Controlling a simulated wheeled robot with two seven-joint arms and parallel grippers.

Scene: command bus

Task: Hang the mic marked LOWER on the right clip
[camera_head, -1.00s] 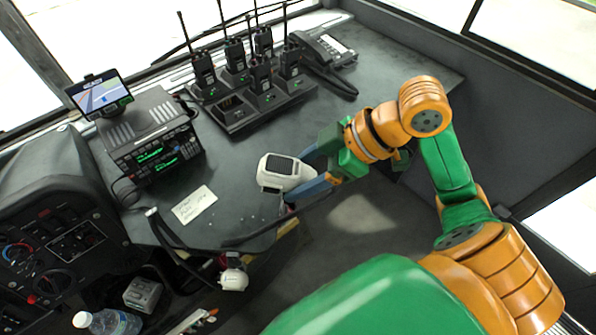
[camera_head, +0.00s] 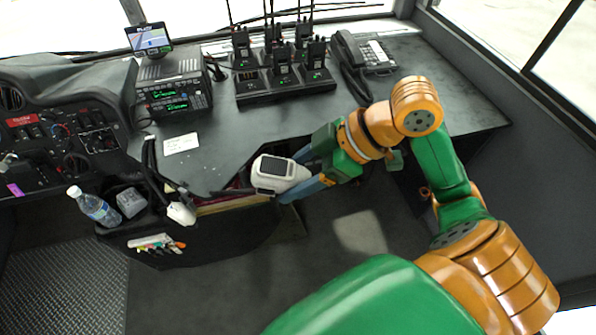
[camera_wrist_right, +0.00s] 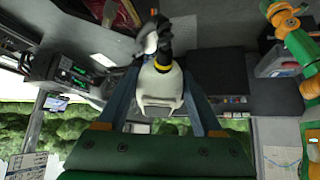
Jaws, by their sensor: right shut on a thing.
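My right gripper (camera_head: 306,179) is shut on a white hand mic (camera_head: 279,173) with a dark panel on its face, held in front of the desk's front edge. The held mic also shows between the blue fingers in the right wrist view (camera_wrist_right: 160,85). A second white mic (camera_head: 181,212) is at the desk's front edge on the left, beside dark cables. I cannot read a LOWER mark on either mic. I cannot make out the right clip for sure. My left gripper is not in view.
The desk (camera_head: 230,135) carries a radio unit (camera_head: 175,98) with a screen on top, a charger rack (camera_head: 285,90) of handheld radios and a phone (camera_head: 368,55). A paper note (camera_head: 180,143) lies on it. A bottle (camera_head: 93,206) and pens (camera_head: 156,244) are lower left.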

